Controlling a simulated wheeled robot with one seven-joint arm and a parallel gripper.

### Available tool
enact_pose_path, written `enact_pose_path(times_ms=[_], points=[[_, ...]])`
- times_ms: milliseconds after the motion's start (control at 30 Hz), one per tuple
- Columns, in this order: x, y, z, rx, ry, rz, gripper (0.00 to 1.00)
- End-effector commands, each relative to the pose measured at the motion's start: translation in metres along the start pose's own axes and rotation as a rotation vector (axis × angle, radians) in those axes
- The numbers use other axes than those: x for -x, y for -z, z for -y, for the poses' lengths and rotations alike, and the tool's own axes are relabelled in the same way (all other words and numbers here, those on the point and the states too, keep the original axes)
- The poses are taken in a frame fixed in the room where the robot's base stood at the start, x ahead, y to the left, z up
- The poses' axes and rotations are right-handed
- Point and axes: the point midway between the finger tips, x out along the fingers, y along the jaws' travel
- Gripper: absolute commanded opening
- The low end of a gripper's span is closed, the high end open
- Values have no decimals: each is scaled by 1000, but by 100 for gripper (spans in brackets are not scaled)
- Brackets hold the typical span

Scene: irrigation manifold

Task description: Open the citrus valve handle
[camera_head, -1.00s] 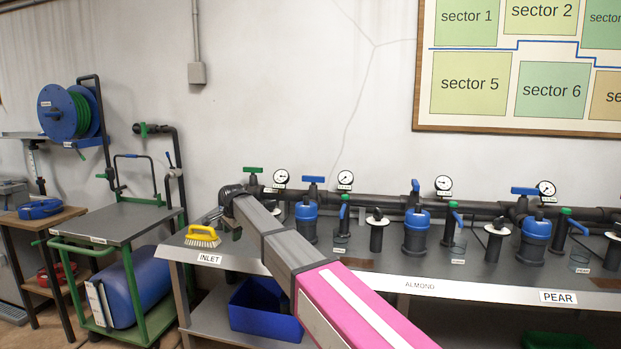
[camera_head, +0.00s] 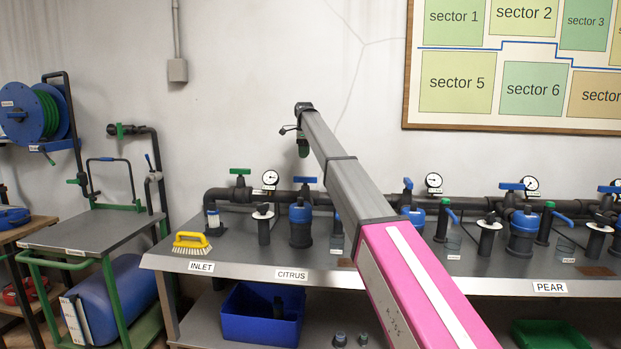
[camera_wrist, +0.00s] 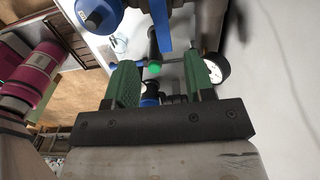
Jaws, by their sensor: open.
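The citrus valve handle (camera_head: 305,180) is a blue bar lying along the pipe, above a blue filter (camera_head: 300,225) and behind the CITRUS label (camera_head: 291,275). My gripper (camera_head: 303,150) is above this handle in the head view, its green fingers pointing down. In the wrist view my gripper (camera_wrist: 162,78) is open, with its two green fingers apart and nothing held between them. A blue bar (camera_wrist: 160,25), likely the citrus handle, shows beyond the fingers, apart from them. A blue filter (camera_wrist: 98,12) is left of it.
A pressure gauge (camera_wrist: 215,68) is close to the right finger in the wrist view. The green inlet handle (camera_head: 240,171) and another gauge (camera_head: 270,178) stand left of the citrus valve. A yellow brush (camera_head: 191,242) lies on the bench.

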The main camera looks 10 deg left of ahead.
Motion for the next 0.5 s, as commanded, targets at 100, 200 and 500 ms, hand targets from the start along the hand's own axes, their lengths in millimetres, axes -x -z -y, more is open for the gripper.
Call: enact_pose_path(times_ms=[100,200,500], points=[[-5,2,-1,0,-5,-2,49],[-13,2,-1,1,-4,-2,49],[-60,2,-2,2,-4,-2,49]])
